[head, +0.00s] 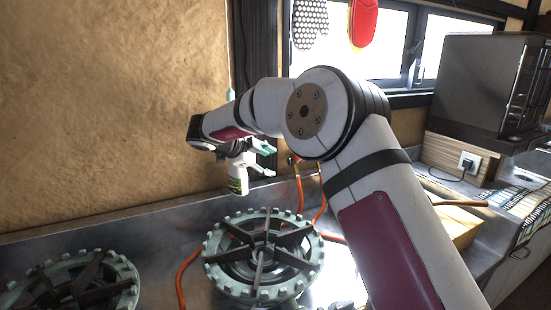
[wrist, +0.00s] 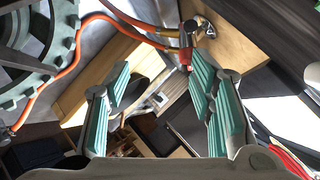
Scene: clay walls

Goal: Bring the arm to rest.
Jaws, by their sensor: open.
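My arm reaches up and to the left across the head view, bent at a large joint. My gripper (head: 268,159) is at its end, above the back of the counter, with its teal fingers pointing to the right. In the wrist view my gripper (wrist: 160,98) shows its teal-padded fingers spread wide apart. Nothing is held between them.
Gas burners (head: 262,255) with orange hoses (head: 187,270) sit on the metal counter. A clay wall (head: 110,100) stands behind; a dark oven (head: 485,85) is right.

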